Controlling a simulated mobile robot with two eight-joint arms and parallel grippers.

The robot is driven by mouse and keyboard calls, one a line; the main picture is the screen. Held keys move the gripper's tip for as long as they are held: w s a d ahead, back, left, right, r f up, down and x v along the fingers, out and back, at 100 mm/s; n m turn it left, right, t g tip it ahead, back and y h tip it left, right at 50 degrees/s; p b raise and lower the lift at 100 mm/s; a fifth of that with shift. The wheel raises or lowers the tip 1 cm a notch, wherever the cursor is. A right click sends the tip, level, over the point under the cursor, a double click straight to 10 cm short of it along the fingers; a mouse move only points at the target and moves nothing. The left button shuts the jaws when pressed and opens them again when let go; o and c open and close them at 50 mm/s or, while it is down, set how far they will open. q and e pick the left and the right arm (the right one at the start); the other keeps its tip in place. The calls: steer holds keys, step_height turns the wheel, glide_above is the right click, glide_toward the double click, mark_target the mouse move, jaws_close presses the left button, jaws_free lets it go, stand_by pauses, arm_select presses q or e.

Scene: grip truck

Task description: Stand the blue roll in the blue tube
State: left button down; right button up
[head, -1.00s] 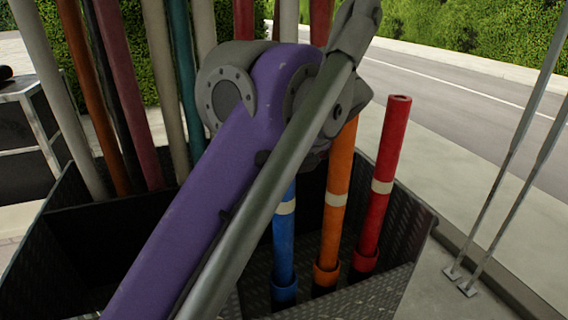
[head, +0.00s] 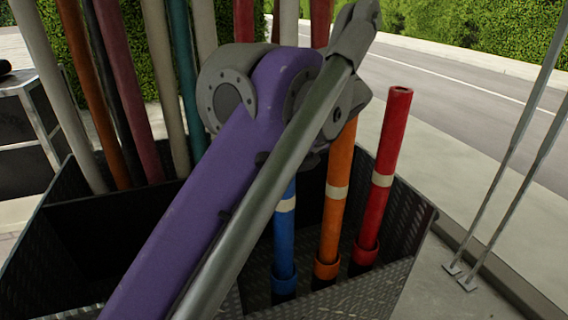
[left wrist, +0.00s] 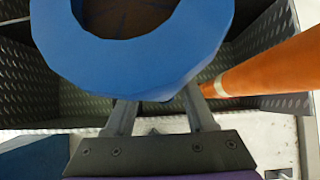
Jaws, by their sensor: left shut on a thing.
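The blue roll (head: 284,238) has a white band and stands roughly upright at the front left of a row of three. Its lower end is at the blue tube (head: 284,282), a short collar low in the truck bin, and appears to be inside it; the depth is not clear. My arm hides the roll's upper part in the head view. In the left wrist view the roll's open end (left wrist: 150,72) fills the top as a thick blue ring. My left gripper (left wrist: 160,100) is shut on the roll near this end. My right gripper is not in view.
An orange roll (head: 334,210) stands in an orange tube (head: 326,270), close to the right. A red roll (head: 380,200) stands in a red tube (head: 364,254) beyond. The dark metal bin wall (head: 412,215) bounds them. Tall poles (head: 122,90) lean at back left.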

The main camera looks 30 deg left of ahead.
arm_select(q)
steer(key=shift+f, duration=0.15)
steer(key=shift+c, duration=0.8)
jaws_free()
